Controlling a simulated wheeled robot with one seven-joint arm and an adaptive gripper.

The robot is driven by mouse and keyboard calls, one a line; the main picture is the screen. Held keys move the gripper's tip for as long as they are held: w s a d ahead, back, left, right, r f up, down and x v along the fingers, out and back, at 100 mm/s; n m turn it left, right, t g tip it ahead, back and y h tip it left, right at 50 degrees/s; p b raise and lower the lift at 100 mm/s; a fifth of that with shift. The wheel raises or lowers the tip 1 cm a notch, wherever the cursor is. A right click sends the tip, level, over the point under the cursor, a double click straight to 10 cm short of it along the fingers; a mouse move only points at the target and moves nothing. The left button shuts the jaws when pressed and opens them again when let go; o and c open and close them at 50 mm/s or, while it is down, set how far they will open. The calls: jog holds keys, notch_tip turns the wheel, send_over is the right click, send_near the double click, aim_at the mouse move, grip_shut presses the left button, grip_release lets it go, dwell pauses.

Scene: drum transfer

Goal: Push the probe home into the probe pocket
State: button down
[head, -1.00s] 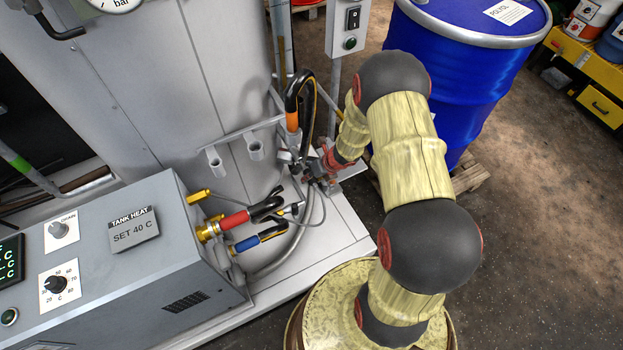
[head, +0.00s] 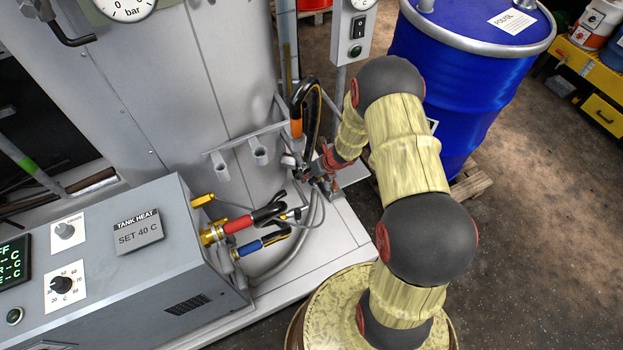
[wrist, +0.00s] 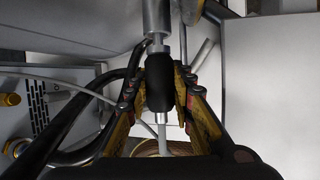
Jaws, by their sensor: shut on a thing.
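In the wrist view the probe (wrist: 160,84) has a black grip with a metal collar and a cable at its lower end. My gripper (wrist: 160,88) is shut on this grip, one finger on each side; it also shows in the head view (head: 317,174), beside the tank. A short thin length of the probe's metal rod shows above the grip. It runs up to the end of a grey metal tube, which looks like the probe pocket (wrist: 156,18). The rod looks in line with the tube. How deep it sits inside is hidden.
Red-sleeved (head: 238,224) and blue-sleeved (head: 247,245) hose fittings lie left of my gripper. An orange-and-black hose (head: 297,112) hangs just above it. The tank heat box (head: 140,255) stands at left, a blue drum (head: 465,85) behind my arm. Open floor lies at right.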

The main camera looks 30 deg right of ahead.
jog(key=shift+w, duration=0.3)
jog(key=shift+w, duration=0.3)
jog(key=shift+w, duration=0.25)
jog(key=c, duration=1.5)
grip_release()
jog(key=shift+o, duration=0.2)
jog(key=v, duration=1.2)
jog(key=shift+s+f, duration=0.1)
